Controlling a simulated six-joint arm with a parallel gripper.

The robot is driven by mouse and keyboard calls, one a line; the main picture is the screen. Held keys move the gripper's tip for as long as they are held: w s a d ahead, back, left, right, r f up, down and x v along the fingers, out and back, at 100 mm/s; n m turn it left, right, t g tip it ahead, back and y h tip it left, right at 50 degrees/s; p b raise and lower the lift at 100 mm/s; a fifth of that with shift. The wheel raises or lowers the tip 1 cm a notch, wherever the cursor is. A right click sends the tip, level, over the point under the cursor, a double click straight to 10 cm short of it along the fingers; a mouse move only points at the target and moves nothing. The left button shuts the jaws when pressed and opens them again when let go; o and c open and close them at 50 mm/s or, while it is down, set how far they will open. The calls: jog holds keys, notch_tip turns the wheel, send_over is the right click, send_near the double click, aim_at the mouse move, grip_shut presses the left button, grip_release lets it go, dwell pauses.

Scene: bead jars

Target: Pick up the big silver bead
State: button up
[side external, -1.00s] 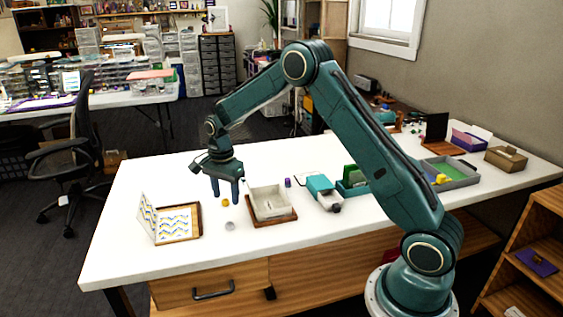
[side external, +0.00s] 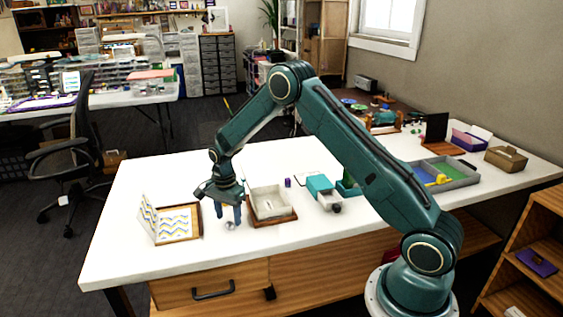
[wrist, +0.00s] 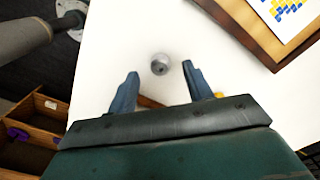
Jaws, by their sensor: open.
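The big silver bead (side external: 230,225) lies on the white table near its front edge. In the wrist view the round grey bead (wrist: 160,64) shows between the fingertips, with clear table on both sides of it. My gripper (side external: 229,219) is open and points down over the bead. Its two blue fingers (wrist: 160,70) stand apart, one on each side, and hold nothing. I cannot tell how far the fingertips are above the table. A gold bead (wrist: 219,95) shows beside the right finger in the wrist view; it is hidden in the side view.
A wooden-framed patterned board (side external: 178,223) stands to the left. A white box on a wooden tray (side external: 270,205) sits close on the right. The table in front of the bead is clear.

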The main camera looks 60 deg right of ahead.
aim_at(229, 223)
jog(key=shift+f, duration=1.25)
jog(key=c, duration=1.1)
jog(key=shift+o, duration=0.2)
jog(key=shift+r, duration=0.15)
notch_tip(229, 223, up, 20)
